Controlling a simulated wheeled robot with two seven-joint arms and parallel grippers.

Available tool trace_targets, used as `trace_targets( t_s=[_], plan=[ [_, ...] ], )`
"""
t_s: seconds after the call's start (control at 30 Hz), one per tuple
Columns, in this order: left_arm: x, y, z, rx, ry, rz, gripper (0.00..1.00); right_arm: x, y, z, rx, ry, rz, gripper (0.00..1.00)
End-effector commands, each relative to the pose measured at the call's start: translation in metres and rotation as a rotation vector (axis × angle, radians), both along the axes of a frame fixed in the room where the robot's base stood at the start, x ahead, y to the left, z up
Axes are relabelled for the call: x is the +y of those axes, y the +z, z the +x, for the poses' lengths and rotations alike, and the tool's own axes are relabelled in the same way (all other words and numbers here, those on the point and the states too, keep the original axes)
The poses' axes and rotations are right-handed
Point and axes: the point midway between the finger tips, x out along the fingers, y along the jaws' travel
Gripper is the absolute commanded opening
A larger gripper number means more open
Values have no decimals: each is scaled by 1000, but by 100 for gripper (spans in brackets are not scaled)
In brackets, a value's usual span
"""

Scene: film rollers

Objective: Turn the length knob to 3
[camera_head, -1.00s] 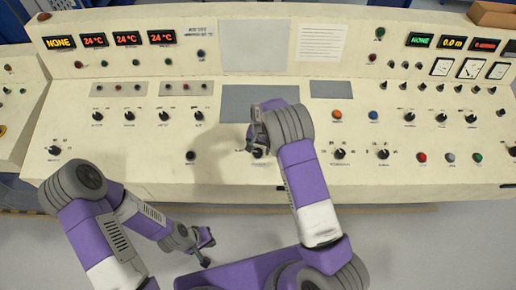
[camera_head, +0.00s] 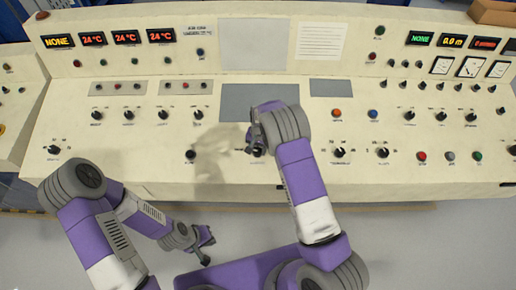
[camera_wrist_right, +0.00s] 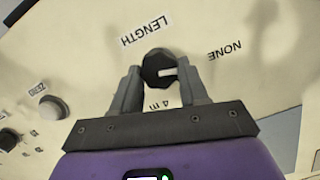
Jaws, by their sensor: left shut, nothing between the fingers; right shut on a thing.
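The length knob (camera_wrist_right: 158,68) is a dark round knob with a white pointer mark, in the middle of the right wrist view. The word LENGTH stands above it upside down, NONE to its right and "4 m" below. The pointer mark points right, somewhat below NONE in that picture. Other scale labels are hidden by my gripper. My right gripper (camera_wrist_right: 160,85) is shut on the knob, one finger on each side. In the head view my right gripper (camera_head: 257,146) mostly covers the knob. My left gripper (camera_head: 207,243) is shut and empty, in front of the console.
The cream console (camera_head: 100,180) carries several other knobs, including one left of my right gripper (camera_head: 190,154) and two to its right (camera_head: 339,152). The floor in front is clear.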

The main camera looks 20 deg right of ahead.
Motion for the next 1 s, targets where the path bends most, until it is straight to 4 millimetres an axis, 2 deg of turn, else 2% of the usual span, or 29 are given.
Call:
trace_targets(
  t_s=[0.37,1.0],
  plan=[
    [0,-9,0,0,0,0,0,-1,-1,0,-11,-151,36,13],
    [0,-20,0,0,0,0,0,-3,0,-4,-43,-671,153,13]
  ],
)
